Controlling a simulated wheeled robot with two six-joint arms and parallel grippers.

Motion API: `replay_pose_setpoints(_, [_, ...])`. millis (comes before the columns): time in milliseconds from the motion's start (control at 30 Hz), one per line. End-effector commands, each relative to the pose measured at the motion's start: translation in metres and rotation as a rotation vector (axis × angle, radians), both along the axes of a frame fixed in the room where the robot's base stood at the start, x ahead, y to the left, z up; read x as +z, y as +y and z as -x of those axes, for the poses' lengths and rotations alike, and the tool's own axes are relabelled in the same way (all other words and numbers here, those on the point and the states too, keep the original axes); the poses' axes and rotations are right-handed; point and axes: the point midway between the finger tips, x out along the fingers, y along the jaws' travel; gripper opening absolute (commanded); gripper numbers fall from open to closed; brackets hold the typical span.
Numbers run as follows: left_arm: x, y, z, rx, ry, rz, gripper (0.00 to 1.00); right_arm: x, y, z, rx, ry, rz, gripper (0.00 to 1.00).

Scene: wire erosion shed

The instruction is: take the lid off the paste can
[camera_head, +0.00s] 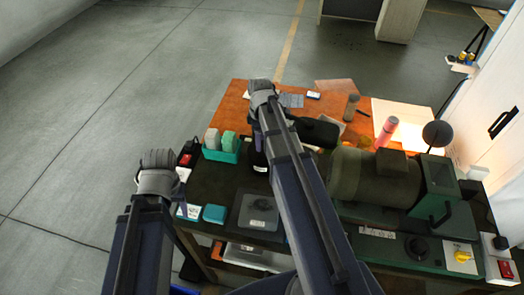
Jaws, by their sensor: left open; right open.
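I cannot single out the paste can or its lid for sure. A small brownish upright cylinder (350,107) stands at the back of the bench, and a pink-red cylinder (388,131) stands to its right. Either could be a can, but they are too small to tell. My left arm rises from the bottom left to a grey joint beside the bench's left edge. My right arm reaches across the bench to a grey joint over its back left. The fingers of both grippers are hidden, and I see nothing held.
The bench top (240,98) is orange-brown at the back, dark in front. A large olive motor (375,178) fills the right side. A teal box (221,148) with pale blocks stands at the left. A control panel (460,258) with a yellow knob is front right. Floor left is clear.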

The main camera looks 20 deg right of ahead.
Motion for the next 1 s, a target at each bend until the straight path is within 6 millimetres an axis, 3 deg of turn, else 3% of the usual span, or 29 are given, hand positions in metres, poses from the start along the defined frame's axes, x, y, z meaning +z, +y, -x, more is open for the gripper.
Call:
replay_pose_setpoints(200, [-0.023, 0.0, 0.0, 0.002, -0.001, 0.0, 0.5, -0.023, 0.0, 0.0, 0.0, 0.0, 0.0, 0.55])
replay_pose_setpoints(567, [-0.033, 0.0, 0.0, 0.003, -0.001, 0.0, 0.5, -0.033, 0.0, 0.001, 0.0, 0.0, 0.0, 0.55])
replay_pose_setpoints(900, [-0.073, 0.0, -0.001, 0.002, -0.003, 0.0, 0.5, -0.073, -0.001, 0.003, 0.0, 0.0, 0.0, 0.55])
replay_pose_setpoints(1000, [-0.077, 0.0, -0.001, 0.0, -0.003, 0.0, 0.5, -0.077, -0.001, 0.003, 0.0, 0.0, 0.0, 0.55])
